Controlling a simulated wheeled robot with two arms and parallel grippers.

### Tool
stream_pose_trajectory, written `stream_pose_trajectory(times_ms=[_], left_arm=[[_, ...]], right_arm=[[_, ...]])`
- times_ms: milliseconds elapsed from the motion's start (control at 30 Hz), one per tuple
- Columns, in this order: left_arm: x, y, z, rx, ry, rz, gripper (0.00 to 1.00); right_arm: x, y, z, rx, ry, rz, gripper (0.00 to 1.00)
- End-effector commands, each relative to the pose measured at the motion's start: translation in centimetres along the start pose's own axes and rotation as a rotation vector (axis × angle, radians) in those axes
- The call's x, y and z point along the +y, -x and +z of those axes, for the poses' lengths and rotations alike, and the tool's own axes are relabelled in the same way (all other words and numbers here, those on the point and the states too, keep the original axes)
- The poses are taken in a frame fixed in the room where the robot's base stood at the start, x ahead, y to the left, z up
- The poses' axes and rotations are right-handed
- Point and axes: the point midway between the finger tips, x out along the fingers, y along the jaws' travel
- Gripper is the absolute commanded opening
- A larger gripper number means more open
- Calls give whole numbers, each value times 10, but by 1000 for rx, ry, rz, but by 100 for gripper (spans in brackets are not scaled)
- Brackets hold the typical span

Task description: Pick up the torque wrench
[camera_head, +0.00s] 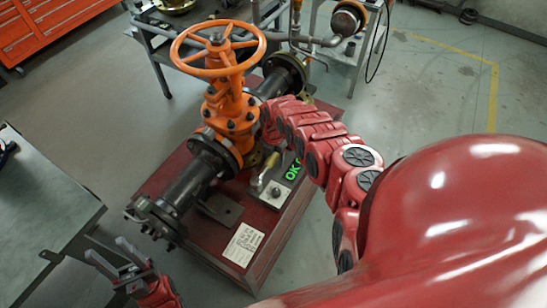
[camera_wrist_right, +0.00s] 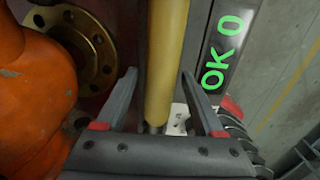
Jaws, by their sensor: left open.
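A yellow rod-like handle (camera_wrist_right: 166,60), which looks like the torque wrench, runs between the fingers of my right gripper (camera_wrist_right: 158,75) in the right wrist view. In the head view a small part of the yellow handle (camera_head: 268,168) shows beside the display box; my right arm hides most of that gripper. My left gripper (camera_head: 105,248) is open and empty at the lower left, near the grey table.
An orange gate valve (camera_head: 232,112) with a handwheel (camera_head: 217,48) stands on a red base (camera_head: 262,255), close to my right arm. A display box (camera_head: 283,180) with green "OK" text is beside it. A grey table (camera_head: 45,215) is at left. Floor at the right is open.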

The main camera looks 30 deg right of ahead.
Motion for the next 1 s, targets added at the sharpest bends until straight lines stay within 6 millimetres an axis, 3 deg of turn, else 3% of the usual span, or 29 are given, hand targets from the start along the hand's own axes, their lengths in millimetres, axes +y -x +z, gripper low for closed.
stream_pose_trajectory(times_ms=[33,367,1000], left_arm=[[0,0,0,0,0,0,50],[0,0,0,0,0,0,50],[0,0,0,0,0,0,50]], right_arm=[[0,0,0,0,0,0,59],[0,0,0,0,-1,1,0],[0,0,0,-1,-1,2,0]])
